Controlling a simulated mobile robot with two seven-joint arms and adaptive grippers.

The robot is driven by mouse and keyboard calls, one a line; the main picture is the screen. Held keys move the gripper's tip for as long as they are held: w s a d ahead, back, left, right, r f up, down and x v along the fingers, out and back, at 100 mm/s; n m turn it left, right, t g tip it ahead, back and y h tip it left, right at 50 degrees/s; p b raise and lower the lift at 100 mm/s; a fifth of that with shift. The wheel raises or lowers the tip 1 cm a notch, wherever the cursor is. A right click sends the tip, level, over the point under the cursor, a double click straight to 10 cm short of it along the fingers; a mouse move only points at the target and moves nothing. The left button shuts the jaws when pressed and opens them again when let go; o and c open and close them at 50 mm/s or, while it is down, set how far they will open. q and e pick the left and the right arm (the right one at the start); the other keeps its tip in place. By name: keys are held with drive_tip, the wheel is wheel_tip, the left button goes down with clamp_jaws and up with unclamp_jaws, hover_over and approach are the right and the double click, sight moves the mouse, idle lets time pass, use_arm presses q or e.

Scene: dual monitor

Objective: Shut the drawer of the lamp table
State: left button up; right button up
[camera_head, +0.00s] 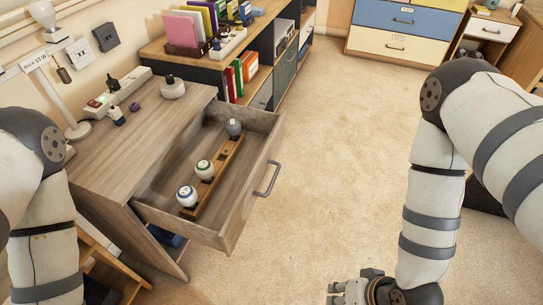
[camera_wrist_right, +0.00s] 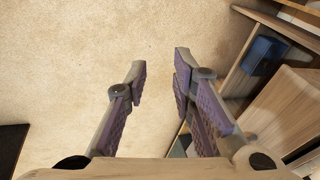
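The lamp table (camera_head: 120,145) is a grey-brown wooden table at the left of the head view. Its drawer (camera_head: 237,205) is pulled far out to the right, with a metal bar handle (camera_head: 267,180) on its front. Inside the drawer lies a wooden rack (camera_head: 219,171) with bulb-like round items. My right gripper (camera_head: 350,290) is at the bottom edge of the head view, apart from the drawer and in front of it. In the right wrist view the right gripper (camera_wrist_right: 160,65) is open with only carpet between its fingers. My left gripper is out of the head view; only the left arm shows.
On the table top stand a white lamp (camera_head: 72,125), a power strip (camera_head: 118,92) and a white round item (camera_head: 173,88). A shelf unit (camera_head: 262,65) with binders stands behind. Carpet (camera_head: 340,150) right of the drawer is clear. A blue object (camera_wrist_right: 262,55) sits on a low shelf.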

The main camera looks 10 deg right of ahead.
drive_tip(key=w+f+m+t+b, duration=0.1)
drive_tip(key=w+f, duration=0.1)
drive_tip(key=w, duration=0.1)
drive_tip(key=w+a+f+m+t+y, duration=0.1)
drive_tip(key=w, duration=0.2)
drive_tip(key=w+a+f+m+t+b, duration=0.1)
drive_tip(key=w+f, duration=0.1)
drive_tip(key=w, duration=0.2)
drive_tip(key=shift+a+f+m+t+y+b, duration=0.15)
drive_tip(key=shift+f+m+t+y+b, duration=0.15)
drive_tip(key=shift+f+m+t, duration=0.1)
clamp_jaws()
drive_tip(key=m+t+y+b, duration=0.2)
drive_tip(key=m+t+b, duration=0.4)
drive_tip(key=t, duration=0.4)
approach(274, 137)
drive_tip(key=w+d+m+p, duration=0.1)
drive_tip(key=w+d+p, duration=0.1)
drive_tip(key=w, duration=0.1)
drive_tip(key=a, duration=0.1)
drive_tip(key=w+a, duration=0.1)
drive_tip(key=a, duration=0.1)
drive_tip(key=shift+w+a, duration=0.3)
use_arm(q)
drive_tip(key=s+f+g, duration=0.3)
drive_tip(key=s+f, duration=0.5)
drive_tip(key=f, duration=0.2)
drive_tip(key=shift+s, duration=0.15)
use_arm(e)
drive_tip(key=shift+f, duration=0.1)
